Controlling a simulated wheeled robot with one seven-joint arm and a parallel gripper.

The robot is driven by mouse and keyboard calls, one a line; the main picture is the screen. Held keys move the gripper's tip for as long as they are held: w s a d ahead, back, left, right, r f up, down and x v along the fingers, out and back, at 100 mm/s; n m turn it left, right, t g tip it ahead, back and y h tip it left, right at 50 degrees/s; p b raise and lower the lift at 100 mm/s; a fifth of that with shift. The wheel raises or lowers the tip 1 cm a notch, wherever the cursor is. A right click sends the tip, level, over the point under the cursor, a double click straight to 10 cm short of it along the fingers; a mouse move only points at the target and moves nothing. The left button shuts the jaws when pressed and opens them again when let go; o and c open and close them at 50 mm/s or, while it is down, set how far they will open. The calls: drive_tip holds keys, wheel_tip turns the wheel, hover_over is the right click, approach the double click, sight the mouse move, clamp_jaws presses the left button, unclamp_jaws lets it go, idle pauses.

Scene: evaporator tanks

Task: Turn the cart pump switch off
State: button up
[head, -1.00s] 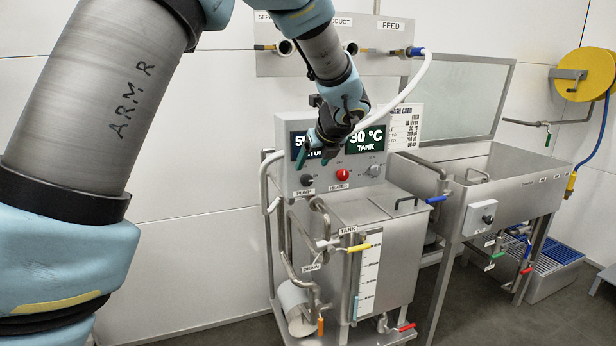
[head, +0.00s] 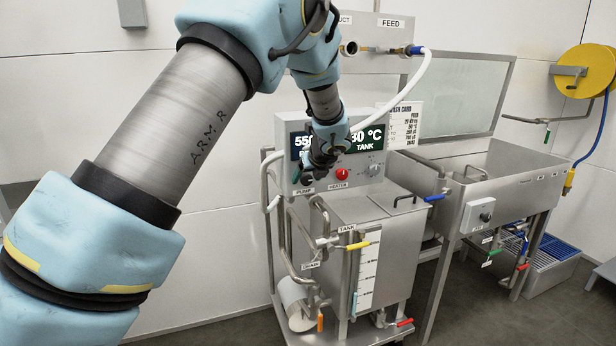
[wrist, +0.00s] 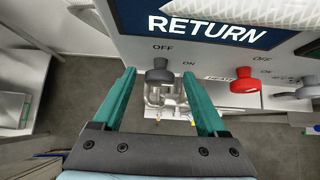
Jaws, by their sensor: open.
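I cannot tell how far the fingertips are from the panel. In the head view my gripper (head: 312,172) is in front of the panel's left part, just above the PUMP label (head: 304,190), and mostly hides the knob.
The red heater knob (wrist: 244,80) is right of my gripper, with a grey knob (head: 374,169) farther right. The steel tank (head: 390,250) with a yellow-handled valve (head: 358,246) stands below. A white hose (head: 400,95) hangs at the upper right of the panel.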

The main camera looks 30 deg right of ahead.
clamp_jaws()
idle(0.6)
